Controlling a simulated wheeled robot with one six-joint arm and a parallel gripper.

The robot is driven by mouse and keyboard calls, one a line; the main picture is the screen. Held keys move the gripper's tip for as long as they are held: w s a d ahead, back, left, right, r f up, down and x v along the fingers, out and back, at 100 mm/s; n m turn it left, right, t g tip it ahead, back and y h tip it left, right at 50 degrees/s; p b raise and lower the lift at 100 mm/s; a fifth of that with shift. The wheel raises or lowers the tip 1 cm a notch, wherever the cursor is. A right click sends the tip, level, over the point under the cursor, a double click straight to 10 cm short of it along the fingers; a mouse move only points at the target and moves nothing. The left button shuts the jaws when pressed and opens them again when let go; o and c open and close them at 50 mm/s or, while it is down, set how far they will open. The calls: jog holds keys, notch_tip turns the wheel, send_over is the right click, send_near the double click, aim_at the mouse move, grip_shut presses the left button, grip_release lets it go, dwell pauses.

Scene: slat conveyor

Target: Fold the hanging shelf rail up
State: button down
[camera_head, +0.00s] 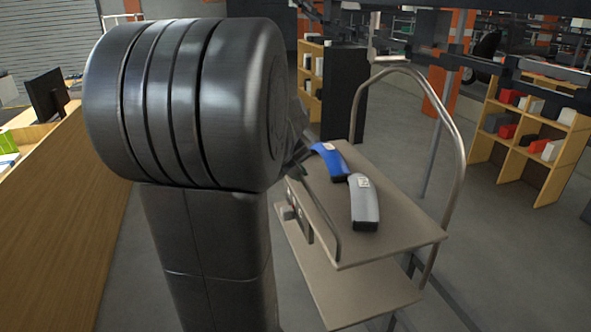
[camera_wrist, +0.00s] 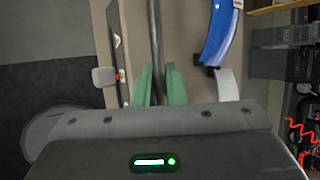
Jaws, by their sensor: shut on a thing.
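The shelf rail is a thin dark bar (camera_head: 322,213) along the left edge of the cart's upper shelf (camera_head: 390,240). In the head view its near end bends down to the shelf's edge, and the bar shows a little above that edge. In the wrist view the rail (camera_wrist: 155,35) runs straight down the picture between the green fingers of my gripper (camera_wrist: 159,75). My gripper is shut on the rail. In the head view my own arm hides most of the gripper and the rail's far end.
A blue curved object (camera_head: 329,160) and a grey one (camera_head: 364,203) lie on the upper shelf, right of the rail. A small grey block (camera_head: 287,213) sits on the cart's left side. The cart's tall handle (camera_head: 459,150) rises on the right. A wooden counter (camera_head: 75,200) stands left.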

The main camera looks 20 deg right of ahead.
dwell(0.5)
jog(key=c, duration=1.5)
grip_release()
jog(key=shift+d, duration=0.1)
jog(key=shift+r, duration=0.1)
jog(key=b+v, duration=0.1)
jog(key=v, duration=1.2)
jog(key=shift+r, duration=0.3)
jog(key=shift+s, duration=0.1)
jog(key=x, duration=0.7)
jog(key=p+x, duration=0.1)
jog(key=x, duration=0.5)
jog(key=shift+f, duration=0.45)
jog(key=shift+r, duration=0.1)
